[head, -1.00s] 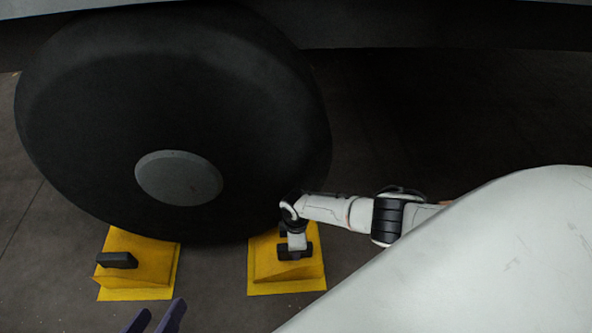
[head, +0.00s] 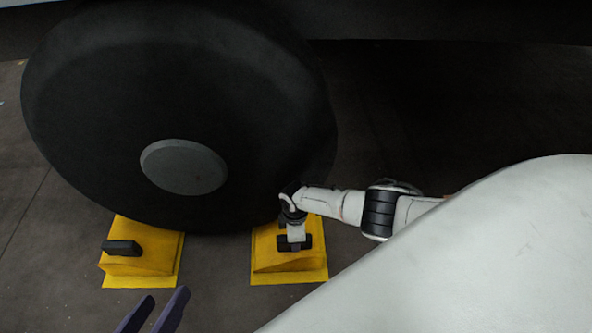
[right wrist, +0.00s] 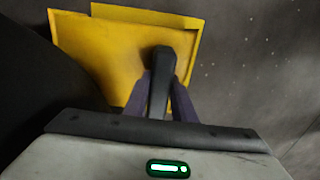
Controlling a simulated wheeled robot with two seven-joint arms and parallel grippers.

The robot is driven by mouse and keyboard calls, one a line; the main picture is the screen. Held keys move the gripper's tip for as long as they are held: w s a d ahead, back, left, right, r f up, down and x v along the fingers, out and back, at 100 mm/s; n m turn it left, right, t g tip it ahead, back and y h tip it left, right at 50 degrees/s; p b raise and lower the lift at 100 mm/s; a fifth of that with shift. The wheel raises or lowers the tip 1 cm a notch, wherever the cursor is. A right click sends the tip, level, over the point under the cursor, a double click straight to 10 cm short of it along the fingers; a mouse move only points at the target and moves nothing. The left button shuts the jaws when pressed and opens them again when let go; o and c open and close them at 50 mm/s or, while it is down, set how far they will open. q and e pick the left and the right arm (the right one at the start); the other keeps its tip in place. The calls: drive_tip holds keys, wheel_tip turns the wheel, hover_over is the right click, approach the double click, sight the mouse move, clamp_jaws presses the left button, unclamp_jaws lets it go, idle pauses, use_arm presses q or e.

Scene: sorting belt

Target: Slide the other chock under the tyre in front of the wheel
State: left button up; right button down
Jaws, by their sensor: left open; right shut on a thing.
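The big black tyre (head: 100,110) with a grey hub (head: 184,166) stands on the floor. One yellow chock (head: 148,266) with a black handle (head: 121,248) sits at the tyre's lower left. The other yellow chock (head: 290,264) sits at its lower right, close against or under the tyre; the exact contact is hidden. My right gripper (head: 294,243) is over this chock, and in the right wrist view its fingers (right wrist: 159,100) are shut on the black handle (right wrist: 160,72). My left gripper (head: 152,312) is open and empty at the bottom edge, in front of the left chock.
The vehicle's underside (head: 440,18) runs across the top, with dark space beneath it. Bare grey floor (head: 215,270) lies between the chocks. The tyre also fills the left of the right wrist view (right wrist: 30,90).

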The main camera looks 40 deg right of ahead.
drive_tip(key=shift+f, duration=0.3)
idle(0.5)
drive_tip(key=c, duration=1.4)
unclamp_jaws()
use_arm(q)
drive_tip(key=shift+r, duration=0.1)
use_arm(e)
drive_tip(key=shift+r, duration=0.2)
wheel_tip(320, 180, up, 9)
drive_tip(key=p, duration=0.8)
use_arm(q)
drive_tip(key=s+a+f+g+y, duration=0.1)
drive_tip(key=a+f+y, duration=0.2)
drive_tip(key=a, duration=0.2)
drive_tip(key=shift+s+f+p, duration=0.2)
drive_tip(key=shift+f+p, duration=0.1)
drive_tip(key=shift+p, duration=0.15)
use_arm(e)
drive_tip(key=shift+r, duration=0.45)
